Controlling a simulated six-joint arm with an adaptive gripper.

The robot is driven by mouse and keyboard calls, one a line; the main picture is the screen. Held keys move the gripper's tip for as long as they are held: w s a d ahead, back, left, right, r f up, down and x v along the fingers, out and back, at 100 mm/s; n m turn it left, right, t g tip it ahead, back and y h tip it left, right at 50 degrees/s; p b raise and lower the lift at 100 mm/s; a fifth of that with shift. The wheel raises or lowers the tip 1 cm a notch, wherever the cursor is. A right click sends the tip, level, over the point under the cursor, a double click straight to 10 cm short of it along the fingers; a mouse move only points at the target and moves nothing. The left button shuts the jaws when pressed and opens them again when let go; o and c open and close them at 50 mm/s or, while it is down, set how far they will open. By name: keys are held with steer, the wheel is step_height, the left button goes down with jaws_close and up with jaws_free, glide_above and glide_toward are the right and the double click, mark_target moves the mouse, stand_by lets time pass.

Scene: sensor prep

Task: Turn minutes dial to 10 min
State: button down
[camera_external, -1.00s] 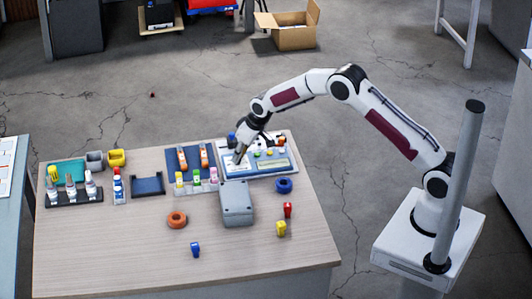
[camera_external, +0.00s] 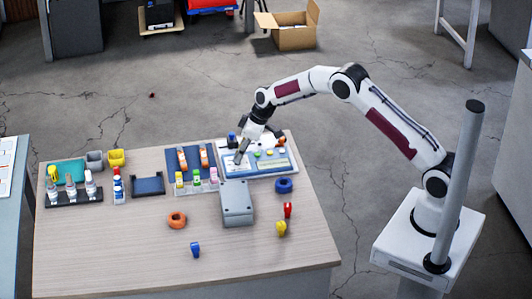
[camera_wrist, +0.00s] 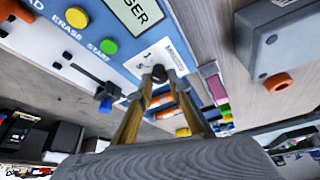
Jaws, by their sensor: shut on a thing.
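The blue-and-white control panel (camera_external: 287,166) lies at the table's back right edge, with a display and coloured buttons. In the wrist view, its face (camera_wrist: 110,62) shows the yellow ERASE button (camera_wrist: 76,17) and green START button (camera_wrist: 109,46). A small dark dial (camera_wrist: 159,72) sits beside small lettering that looks like "Minutes". My gripper (camera_wrist: 160,80) is shut on this dial, one finger on each side. The fingertips cover part of it, and its setting cannot be read. In the external view, my gripper (camera_external: 238,161) points down at the panel's left part.
A grey box (camera_external: 236,212) stands just in front of the panel. A blue ring (camera_external: 284,185) and an orange ring (camera_external: 177,220) lie on the table. A rack of coloured-capped vials (camera_external: 197,187) is left of the panel. The table's front is mostly clear.

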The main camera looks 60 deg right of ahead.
steer(key=shift+d+f+n+g+y, duration=0.1)
steer(key=shift+n+g+y, duration=0.3)
steer(key=shift+n, duration=0.95)
steer(key=shift+d+f+n+g+y, duration=0.1)
steer(key=shift+n+g+y, duration=0.25)
steer(key=shift+n, duration=1)
steer(key=c, duration=1.9)
jaws_free()
steer(key=shift+w+r, duration=0.1)
steer(key=shift+r, duration=0.15)
steer(key=shift+d+r, duration=0.25)
steer(key=shift+r, duration=0.45)
steer(key=v, duration=0.3)
steer(key=shift+s+d, duration=0.1)
steer(key=shift+s, duration=0.1)
steer(key=s+d, duration=0.2)
steer(key=d, duration=0.1)
steer(key=s+d, duration=0.5)
steer(key=d, duration=0.1)
steer(key=shift+s+d, duration=0.15)
steer(key=shift+d, duration=0.15)
